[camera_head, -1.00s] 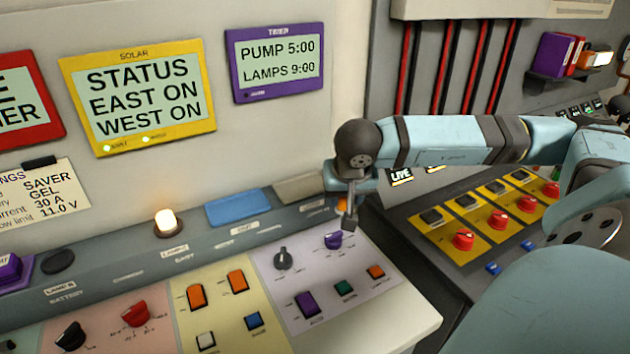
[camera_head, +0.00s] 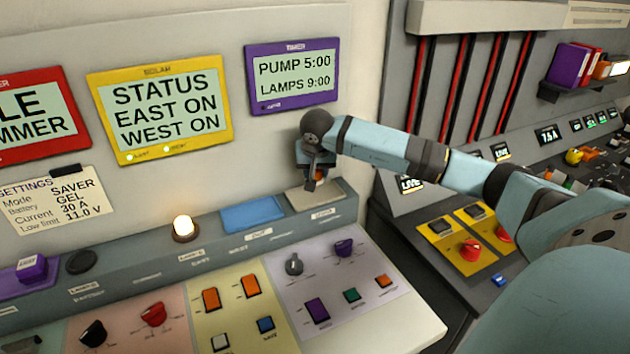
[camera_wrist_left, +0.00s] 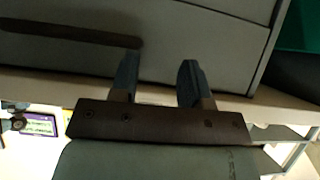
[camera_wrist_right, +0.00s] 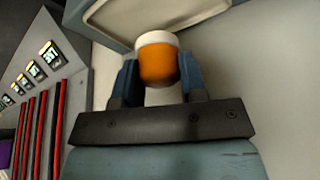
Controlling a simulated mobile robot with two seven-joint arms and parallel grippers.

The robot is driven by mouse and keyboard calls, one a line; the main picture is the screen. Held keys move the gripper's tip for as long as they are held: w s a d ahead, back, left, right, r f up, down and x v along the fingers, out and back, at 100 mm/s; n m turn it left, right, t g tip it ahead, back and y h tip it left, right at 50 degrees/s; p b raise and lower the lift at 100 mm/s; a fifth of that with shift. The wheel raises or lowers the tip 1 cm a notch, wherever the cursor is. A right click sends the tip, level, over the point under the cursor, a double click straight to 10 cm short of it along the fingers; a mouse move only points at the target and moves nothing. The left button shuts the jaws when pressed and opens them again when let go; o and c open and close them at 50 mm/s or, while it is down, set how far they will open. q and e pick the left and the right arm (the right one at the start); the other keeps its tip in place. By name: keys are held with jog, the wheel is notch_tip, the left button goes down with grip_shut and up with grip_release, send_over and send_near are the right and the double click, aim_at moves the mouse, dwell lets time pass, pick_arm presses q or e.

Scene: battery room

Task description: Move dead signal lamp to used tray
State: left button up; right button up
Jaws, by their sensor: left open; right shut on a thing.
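My right gripper (camera_head: 316,172) is shut on an orange lamp with a pale base (camera_wrist_right: 158,60). It also shows in the head view as a small orange patch (camera_head: 319,175), mostly hidden by the gripper. The gripper is over a shallow beige tray (camera_head: 325,202) on the console ledge. The tray's rim also shows in the right wrist view (camera_wrist_right: 110,30). I cannot tell whether lamp and tray touch. A blue tray (camera_head: 252,216) lies left of it; both trays look empty, and their labels are too small to read. My left gripper (camera_wrist_left: 158,85) is open and empty, outside the head view.
A lit lamp (camera_head: 184,227) stands on the ledge, with a dark round socket (camera_head: 81,262) farther left. Knobs and switches cover the sloping console (camera_head: 410,325) below. A purple timer screen (camera_head: 293,77) hangs behind the gripper. A second panel (camera_head: 470,240) stands at the right.

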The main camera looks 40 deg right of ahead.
aim_at(315, 195)
jog(key=shift+s+d+f, duration=0.1)
jog(key=shift+f, duration=0.45)
notch_tip(315, 195, down, 3)
jog(key=shift+f+p, duration=0.1)
jog(key=shift+p, duration=0.4)
jog(key=shift+w+f, duration=0.2)
jog(key=shift+f, duration=0.05)
jog(key=shift+f, duration=0.1)
jog(key=shift+f, duration=0.15)
jog(key=o, duration=0.9)
